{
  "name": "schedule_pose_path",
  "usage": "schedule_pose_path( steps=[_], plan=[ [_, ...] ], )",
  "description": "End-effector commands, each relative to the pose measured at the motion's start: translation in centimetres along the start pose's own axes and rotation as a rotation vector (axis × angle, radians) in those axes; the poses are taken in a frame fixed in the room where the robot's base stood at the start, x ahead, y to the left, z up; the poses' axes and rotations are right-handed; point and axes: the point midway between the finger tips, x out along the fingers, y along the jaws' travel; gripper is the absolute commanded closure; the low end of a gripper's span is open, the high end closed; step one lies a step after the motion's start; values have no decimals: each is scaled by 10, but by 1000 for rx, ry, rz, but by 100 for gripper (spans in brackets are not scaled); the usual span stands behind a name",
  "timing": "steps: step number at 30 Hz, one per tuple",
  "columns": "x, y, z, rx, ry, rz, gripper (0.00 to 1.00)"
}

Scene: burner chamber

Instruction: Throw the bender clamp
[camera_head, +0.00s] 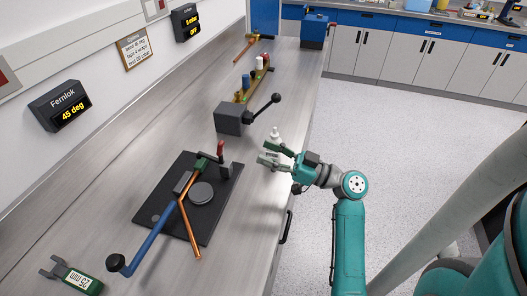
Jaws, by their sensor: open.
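The tube bender sits on a black base plate (176,221) on the metal bench. It has a round grey die (201,192), and a copper tube (190,232) runs along it. A blue lever (152,238) with a black knob points to the lower left. The bender clamp, with a red upright handle (220,148) and a dark grey block, is at the plate's far right end. My gripper (268,157) is open and empty, a short way right of the clamp and apart from it, near the bench's front edge.
Behind the bender stands a grey block device (231,119) with a black-knobbed lever. A green gauge (78,279) lies at the lower left. A wall display (61,106) reads "45 deg". The bench (137,178) left of the plate is bare.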

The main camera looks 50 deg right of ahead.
Motion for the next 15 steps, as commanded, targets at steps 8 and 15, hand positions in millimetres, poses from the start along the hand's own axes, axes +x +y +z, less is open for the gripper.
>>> schedule_pose_path(
  steps=[8, 15],
  plan=[
    [0, 0, 0, 5, -1, 0, 52],
    [3, 0, 0, 194, -18, -2, 52]
  ],
)
